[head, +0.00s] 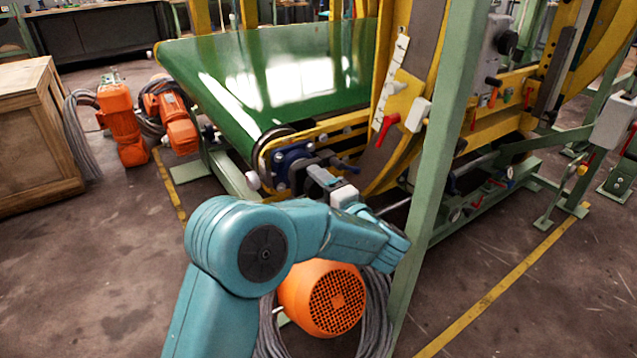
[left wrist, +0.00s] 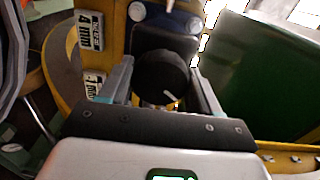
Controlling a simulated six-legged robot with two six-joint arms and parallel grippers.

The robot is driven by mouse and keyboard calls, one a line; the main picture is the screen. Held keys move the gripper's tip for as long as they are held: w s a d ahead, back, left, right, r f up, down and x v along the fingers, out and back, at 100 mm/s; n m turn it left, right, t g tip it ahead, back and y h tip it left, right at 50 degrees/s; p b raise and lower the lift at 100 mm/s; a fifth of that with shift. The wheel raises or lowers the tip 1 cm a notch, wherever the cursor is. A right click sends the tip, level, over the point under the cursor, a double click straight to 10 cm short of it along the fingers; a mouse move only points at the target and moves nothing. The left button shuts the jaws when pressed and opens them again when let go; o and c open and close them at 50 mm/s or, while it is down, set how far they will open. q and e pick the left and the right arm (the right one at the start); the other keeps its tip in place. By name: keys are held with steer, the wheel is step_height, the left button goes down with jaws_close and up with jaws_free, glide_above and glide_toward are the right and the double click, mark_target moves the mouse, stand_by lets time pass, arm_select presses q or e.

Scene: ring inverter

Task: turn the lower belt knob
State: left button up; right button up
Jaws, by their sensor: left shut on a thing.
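The lower belt knob (left wrist: 160,70) is black and round, with a short white mark on its face. It sits between the two grey fingers of my left gripper (left wrist: 162,86) in the left wrist view. My left gripper is shut on it. In the head view my left gripper (head: 321,178) is at the near lower corner of the green belt (head: 275,75), beside the blue bearing block. My forearm and wrist reach up to it, and I cannot make out the knob there. My right gripper is not in view.
A yellow frame (head: 425,75) and a green post (head: 443,150) stand right of my left gripper. An orange motor (head: 322,298) with grey cable is on the floor below my arm. Orange motors and a wooden crate (head: 35,135) are at left.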

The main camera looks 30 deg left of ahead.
arm_select(q)
steer(key=m+p, duration=0.2)
steer(key=m, duration=0.1)
steer(key=shift+r+m, duration=0.15)
steer(key=shift+m, duration=0.25)
steer(key=m+p, duration=0.2)
steer(key=m, duration=0.1)
steer(key=shift+m+p, duration=0.3)
steer(key=m+p, duration=0.2)
steer(key=m, duration=0.1)
steer(key=shift+m+p, duration=0.4)
steer(key=m+p, duration=0.3)
steer(key=m, duration=0.1)
steer(key=m+p, duration=0.3)
steer(key=m, duration=0.2)
steer(key=shift+s+m+p, duration=0.1)
steer(key=shift+m+p, duration=0.3)
steer(key=shift+f+m+p, duration=0.2)
steer(key=shift+m+p, duration=0.95)
steer(key=shift+m, duration=1.05)
steer(key=o, duration=1)
